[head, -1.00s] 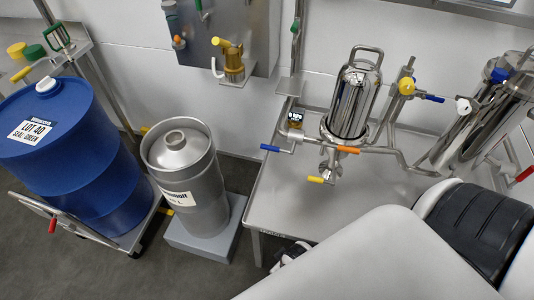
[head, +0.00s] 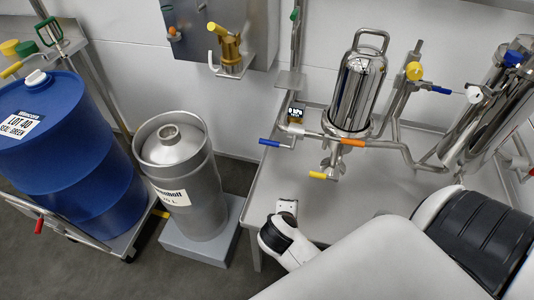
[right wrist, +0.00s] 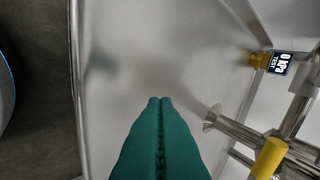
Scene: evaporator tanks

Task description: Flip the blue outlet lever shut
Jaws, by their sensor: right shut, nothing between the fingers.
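One blue lever (head: 269,142) sticks out to the left from the left end of the pipework, beside a small display. A second blue lever (head: 441,90) points right from the upright pipe with the yellow knob. I cannot tell from the pictures which one is the outlet lever. My right gripper (right wrist: 160,100) shows as two green fingers shut together, with nothing between them, above the bare table. In the head view its wrist is low at the table's front left, below and apart from the left blue lever; its fingers are hidden there. My left gripper is not in view.
The steel table (head: 345,205) is clear in front. A steel filter housing (head: 357,95), an orange lever (head: 352,142) and a yellow lever (head: 322,175) stand close by. A steel keg (head: 185,180) and a blue drum (head: 60,140) are at the left.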

